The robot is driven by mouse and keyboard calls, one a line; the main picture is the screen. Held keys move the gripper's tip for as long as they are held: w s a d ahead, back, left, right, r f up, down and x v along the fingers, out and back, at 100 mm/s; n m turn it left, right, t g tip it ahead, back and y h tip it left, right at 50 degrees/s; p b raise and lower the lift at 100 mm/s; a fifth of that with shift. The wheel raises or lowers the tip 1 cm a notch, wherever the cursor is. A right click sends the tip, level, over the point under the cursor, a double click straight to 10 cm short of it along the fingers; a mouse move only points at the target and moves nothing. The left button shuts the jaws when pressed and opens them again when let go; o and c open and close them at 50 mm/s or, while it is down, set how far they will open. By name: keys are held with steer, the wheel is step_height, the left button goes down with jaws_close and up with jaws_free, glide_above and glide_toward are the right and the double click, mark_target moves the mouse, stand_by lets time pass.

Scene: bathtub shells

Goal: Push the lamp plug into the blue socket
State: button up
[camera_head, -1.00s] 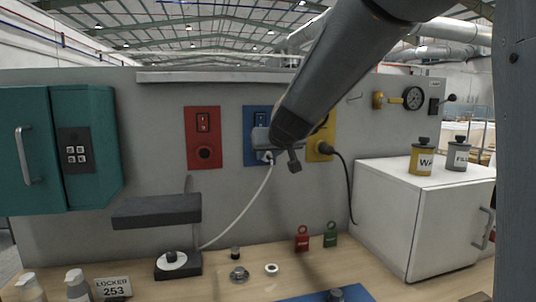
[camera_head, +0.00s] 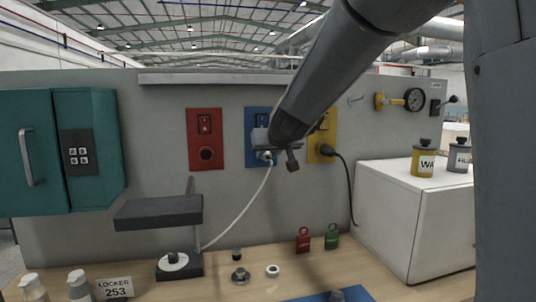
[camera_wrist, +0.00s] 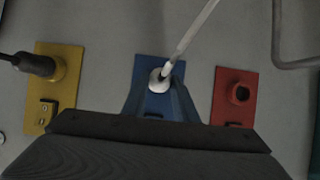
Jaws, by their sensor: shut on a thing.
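The blue socket plate (camera_head: 251,125) is on the grey wall panel between a red and a yellow plate, mostly covered by my arm. My gripper (camera_head: 268,156) is in front of its lower part. It is shut on the white lamp plug (camera_wrist: 158,80), whose white cable runs down to the lamp (camera_head: 158,212) on the bench. In the wrist view, the plug is between my fingertips (camera_wrist: 160,100), over the blue plate (camera_wrist: 172,68). The socket hole is hidden, so I cannot tell how deep the plug sits.
The red plate (camera_head: 205,139) has an empty round socket. The yellow plate (camera_head: 317,147) holds a black plug (camera_head: 328,150) with a black cable. A teal locker (camera_head: 90,148) is at left, and a white cabinet (camera_head: 380,218) at right. Small parts lie on the bench.

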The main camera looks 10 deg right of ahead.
steer(key=shift+w, duration=0.2)
steer(key=o, duration=1.1)
steer(key=shift+s, duration=0.1)
steer(key=p+v, duration=0.3)
steer(key=v, duration=0.4)
steer(key=shift+s+r, duration=0.15)
steer(key=shift+s, duration=0.1)
